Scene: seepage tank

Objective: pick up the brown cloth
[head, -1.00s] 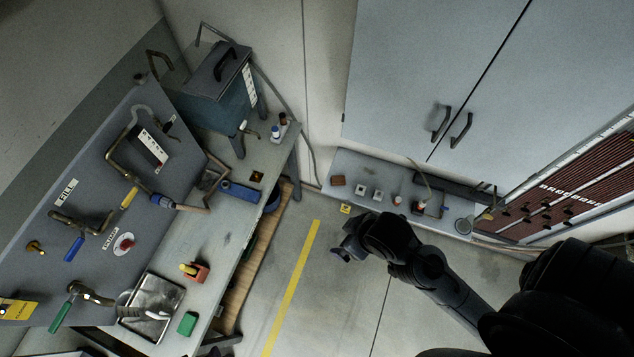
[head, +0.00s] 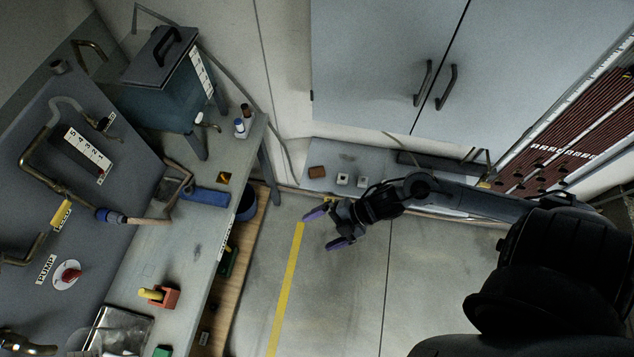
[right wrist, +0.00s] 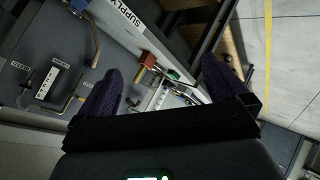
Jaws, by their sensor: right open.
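A small brown rectangular item (head: 317,172), which looks like the folded brown cloth, lies at the left end of the low grey shelf under the cabinet in the head view. My right gripper (head: 327,228) is open and empty above the floor, nearer than the shelf, with its purple fingertips pointing left. It is apart from the brown item. In the right wrist view, the open jaws (right wrist: 165,88) face the bench; I cannot make out the brown item there. My left gripper is not in view.
The workbench (head: 190,240) on the left carries a tank (head: 165,85), a blue block (head: 207,197) and an orange block with a yellow peg (head: 163,297). Small white blocks (head: 343,179) stand right of the brown item. The floor (head: 345,290) with its yellow stripe is clear.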

